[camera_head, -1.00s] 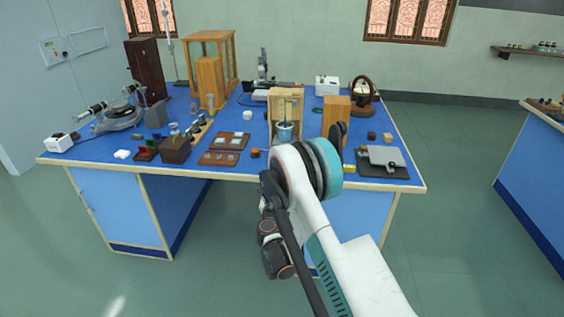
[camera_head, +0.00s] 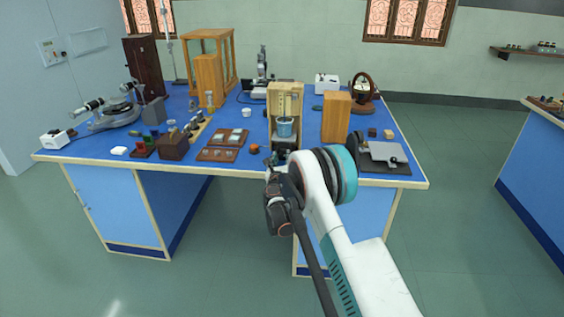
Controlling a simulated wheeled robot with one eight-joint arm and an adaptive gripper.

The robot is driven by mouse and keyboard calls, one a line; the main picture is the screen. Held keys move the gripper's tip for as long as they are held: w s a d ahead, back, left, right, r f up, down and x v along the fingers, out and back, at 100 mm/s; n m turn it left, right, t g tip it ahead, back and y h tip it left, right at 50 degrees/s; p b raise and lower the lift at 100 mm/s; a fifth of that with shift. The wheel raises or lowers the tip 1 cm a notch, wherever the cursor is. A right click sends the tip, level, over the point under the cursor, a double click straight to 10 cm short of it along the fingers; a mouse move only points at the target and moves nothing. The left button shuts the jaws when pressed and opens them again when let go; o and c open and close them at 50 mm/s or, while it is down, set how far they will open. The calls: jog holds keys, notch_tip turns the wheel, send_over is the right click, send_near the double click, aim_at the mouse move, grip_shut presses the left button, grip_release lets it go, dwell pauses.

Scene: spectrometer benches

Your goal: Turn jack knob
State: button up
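A light wooden stand (camera_head: 285,88) stands near the front middle of the blue bench. A blue beaker (camera_head: 285,127) sits inside its frame. Below the beaker is a dark low block that looks like the jack (camera_head: 285,144); its knob is too small to make out. My arm reaches up from the bottom right. Its dark end, with my gripper (camera_head: 278,166), is at the bench's front edge, just in front of the jack in the picture. The fingers are not clear, and I cannot tell whether they touch anything.
A wooden block (camera_head: 336,117) stands right of the stand. A grey flat device (camera_head: 384,155) lies at the front right. A brown slide tray (camera_head: 218,155) and a small orange-brown piece (camera_head: 254,149) lie to the left. Floor is clear in front of the bench.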

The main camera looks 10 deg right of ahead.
jog(key=c, duration=0.8)
jog(key=shift+m, duration=0.3)
jog(key=m, duration=0.4)
jog(key=o, duration=0.8)
